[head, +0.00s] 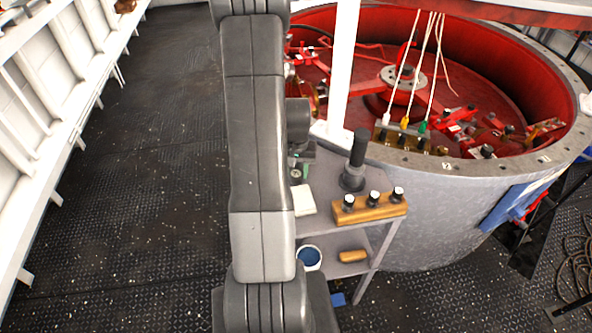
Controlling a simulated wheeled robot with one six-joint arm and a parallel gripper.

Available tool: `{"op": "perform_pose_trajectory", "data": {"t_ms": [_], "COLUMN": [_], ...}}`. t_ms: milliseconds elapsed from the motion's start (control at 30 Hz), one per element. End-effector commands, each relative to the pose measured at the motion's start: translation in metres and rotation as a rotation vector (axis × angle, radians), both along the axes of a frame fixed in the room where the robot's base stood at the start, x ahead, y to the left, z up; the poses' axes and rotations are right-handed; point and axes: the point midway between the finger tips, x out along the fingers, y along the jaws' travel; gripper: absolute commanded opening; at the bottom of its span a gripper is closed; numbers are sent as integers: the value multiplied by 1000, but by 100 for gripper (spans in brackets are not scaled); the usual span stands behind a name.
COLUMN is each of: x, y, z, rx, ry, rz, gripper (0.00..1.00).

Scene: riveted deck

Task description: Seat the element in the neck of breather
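A dark upright cylinder (359,147) stands on a wider dark grey round base (352,179) on the upper shelf of a small grey stand. This may be the breather, but I cannot tell whether the cylinder is its neck or a separate element. A wooden block (368,208) in front of it holds three short black pieces with pale tops; any of these may be the element. My grey arm rises through the middle of the view. My gripper seems to lie behind the arm near the stand's left side; its fingers are not clearly visible.
A large grey drum (440,215) with a red inside fills the right. A white post (344,65) stands behind the stand. Floor at left is clear.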

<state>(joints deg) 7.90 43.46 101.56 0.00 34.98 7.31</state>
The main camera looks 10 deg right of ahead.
Motion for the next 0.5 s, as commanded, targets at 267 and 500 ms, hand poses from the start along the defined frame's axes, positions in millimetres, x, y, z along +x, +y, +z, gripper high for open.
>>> {"op": "perform_pose_trajectory", "data": {"t_ms": [267, 500], "x": [0, 1], "y": [0, 0], "z": [0, 11], "rx": [0, 0], "ry": [0, -4], "rz": [0, 0], "gripper": [50, 50]}}
